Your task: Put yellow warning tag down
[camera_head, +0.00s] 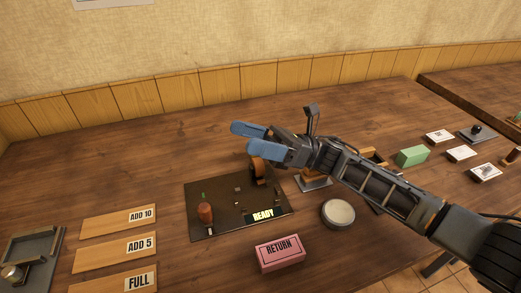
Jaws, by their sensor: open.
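My gripper (242,138), with two blue fingers spread apart, is open and points left. It appears above the back edge of the plate, with nothing visible between its fingers. An orange-brown round part (257,172) shows just below the fingers on the plate. My arm hides part of the table behind and right of the plate.
A reddish-brown handle (206,213) stands on the plate. A pink RETURN block (280,253) and round tin (338,214) sit in front. Wooden ADD 10 (118,219), ADD 5 (118,249) and FULL (113,281) boards lie left. A green block (412,156) is right. The back left table is clear.

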